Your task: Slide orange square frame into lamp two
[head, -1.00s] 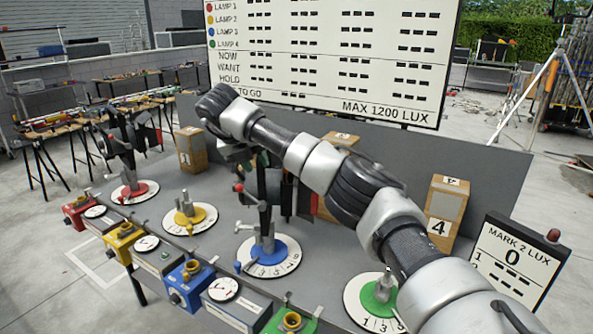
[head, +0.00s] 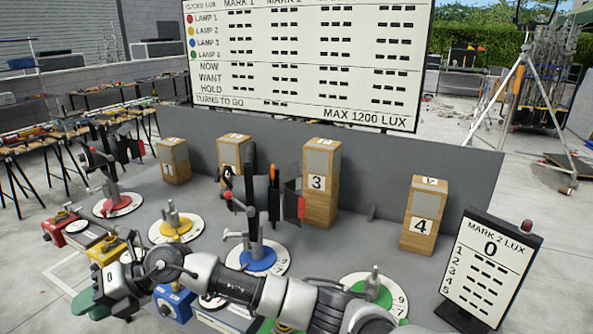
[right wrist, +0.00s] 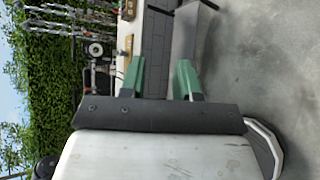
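Lamp two appears as a yellow hub with short posts (head: 173,222) on a white dial, left of centre in the head view; no lamp head shows on it. I cannot make out the orange square frame for certain. A small orange piece (head: 273,173) shows at the black head of the blue-based lamp (head: 258,258). My right gripper (head: 88,303) is low at the left, in front of the yellow box and below lamp two, apart from it. In the right wrist view its green fingers (right wrist: 158,78) are apart with nothing between them. My left gripper is out of view.
My right arm crosses the front of the grey bench. A red-based lamp (head: 118,203) stands left and a green hub (head: 370,292) right. Numbered wooden blocks (head: 320,185) stand behind. Coloured boxes (head: 172,303) line the front edge; a lux sign (head: 490,268) stands right.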

